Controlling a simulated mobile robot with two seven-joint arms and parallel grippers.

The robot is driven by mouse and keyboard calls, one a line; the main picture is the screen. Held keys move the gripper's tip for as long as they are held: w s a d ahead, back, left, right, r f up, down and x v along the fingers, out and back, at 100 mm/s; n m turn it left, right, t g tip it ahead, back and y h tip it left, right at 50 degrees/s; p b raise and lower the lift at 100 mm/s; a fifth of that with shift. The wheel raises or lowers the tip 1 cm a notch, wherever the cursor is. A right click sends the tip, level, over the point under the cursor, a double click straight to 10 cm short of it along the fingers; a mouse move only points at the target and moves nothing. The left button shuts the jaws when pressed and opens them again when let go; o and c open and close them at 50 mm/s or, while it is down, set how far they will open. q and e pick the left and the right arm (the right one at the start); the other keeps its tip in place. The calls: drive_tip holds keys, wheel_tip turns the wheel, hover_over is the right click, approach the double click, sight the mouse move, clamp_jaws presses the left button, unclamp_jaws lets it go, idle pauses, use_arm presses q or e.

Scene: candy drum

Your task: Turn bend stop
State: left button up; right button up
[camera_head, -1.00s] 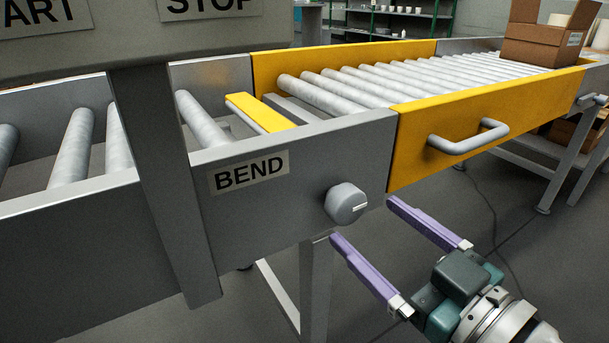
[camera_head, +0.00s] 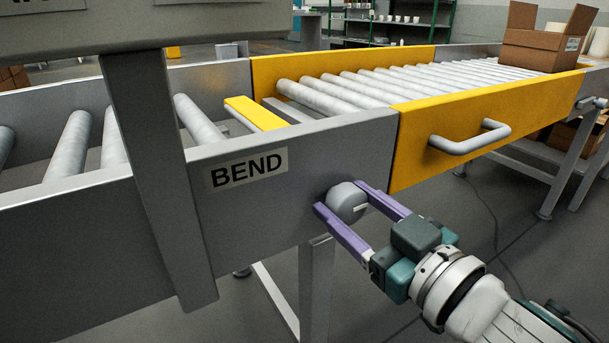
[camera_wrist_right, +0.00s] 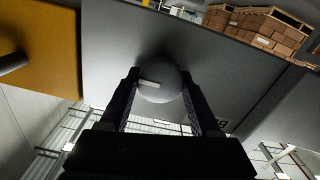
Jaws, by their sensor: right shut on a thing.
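The grey round knob (camera_head: 345,201) sits on the grey conveyor side panel, to the right of the BEND label (camera_head: 247,168). A white mark shows on its face, about level in the head view. My right gripper (camera_head: 340,197) has its purple fingers on either side of the knob and is shut on it. In the right wrist view the knob (camera_wrist_right: 160,84) lies between the two fingers (camera_wrist_right: 158,92), with its white mark toward the left. My left gripper is not in view.
A yellow conveyor section (camera_head: 480,127) with a grey handle (camera_head: 470,138) is just right of the knob. A grey post (camera_head: 155,180) stands at the left. A cardboard box (camera_head: 540,45) rests on the far rollers. The floor below is mostly clear.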

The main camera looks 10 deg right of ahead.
drive_tip(key=c, duration=0.7)
drive_tip(key=shift+c, duration=0.2)
drive_tip(key=shift+n, duration=0.3)
drive_tip(key=n, duration=0.3)
drive_tip(key=shift+n, duration=0.3)
drive_tip(key=n, duration=0.4)
drive_tip(key=shift+f+b, duration=0.1)
drive_tip(key=shift+b, duration=0.3)
drive_tip(key=n+b, duration=0.1)
drive_tip(key=n, duration=0.4)
drive_tip(key=shift+n+b, duration=0.55)
drive_tip(key=shift+n, duration=1.75)
